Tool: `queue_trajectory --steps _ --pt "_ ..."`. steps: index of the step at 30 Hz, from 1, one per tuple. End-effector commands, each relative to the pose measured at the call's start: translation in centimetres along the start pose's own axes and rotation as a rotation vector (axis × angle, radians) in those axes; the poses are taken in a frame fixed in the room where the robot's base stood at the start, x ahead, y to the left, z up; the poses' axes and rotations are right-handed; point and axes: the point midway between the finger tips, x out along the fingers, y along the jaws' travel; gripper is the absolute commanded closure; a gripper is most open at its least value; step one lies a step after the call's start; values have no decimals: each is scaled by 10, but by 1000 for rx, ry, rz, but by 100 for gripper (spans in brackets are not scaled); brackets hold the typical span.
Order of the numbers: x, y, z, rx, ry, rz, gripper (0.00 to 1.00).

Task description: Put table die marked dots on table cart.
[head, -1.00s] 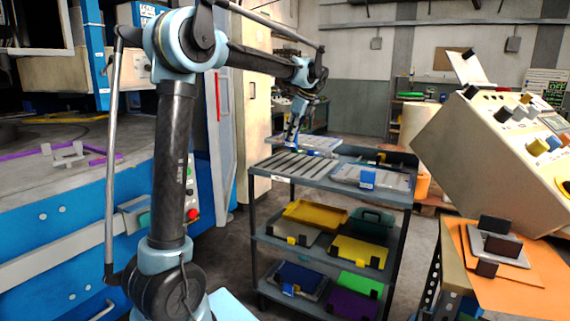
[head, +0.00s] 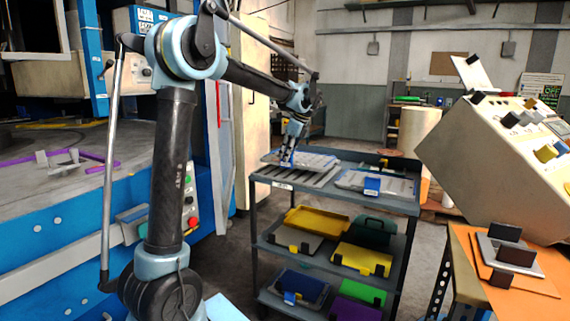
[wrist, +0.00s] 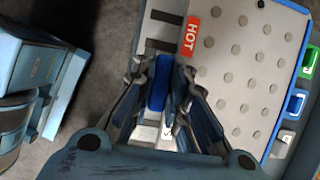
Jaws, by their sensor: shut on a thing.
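My gripper (head: 287,160) is shut on the blue handle of a grey die (head: 313,161). In the wrist view the fingers (wrist: 163,72) close around the blue handle, and the die (wrist: 232,85) shows rows of raised dots and a red HOT label. The die lies flat over the left part of the top shelf of the dark grey cart (head: 312,203). I cannot tell whether it touches the shelf or hangs just above it. The fingers and wrist hide part of the handle side.
A second grey die with a blue handle (head: 372,185) lies on the top shelf at right. Yellow, green, blue and purple dies fill the lower shelves. A tilted control console (head: 490,160) stands right of the cart, and a blue machine (head: 60,240) left.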

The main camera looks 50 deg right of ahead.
Motion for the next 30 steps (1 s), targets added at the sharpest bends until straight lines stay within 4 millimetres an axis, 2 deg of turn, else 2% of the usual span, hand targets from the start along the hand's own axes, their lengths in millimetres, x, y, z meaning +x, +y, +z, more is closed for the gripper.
queue_trajectory --steps 9,15,16,18,30 --pt "31 0 -14 1 0 -1 100" --pt "32 0 -15 2 0 -1 100" --pt "33 0 -16 3 0 -1 84" --pt "33 0 -16 3 0 -1 68" --pt "30 0 -16 3 0 -1 66"
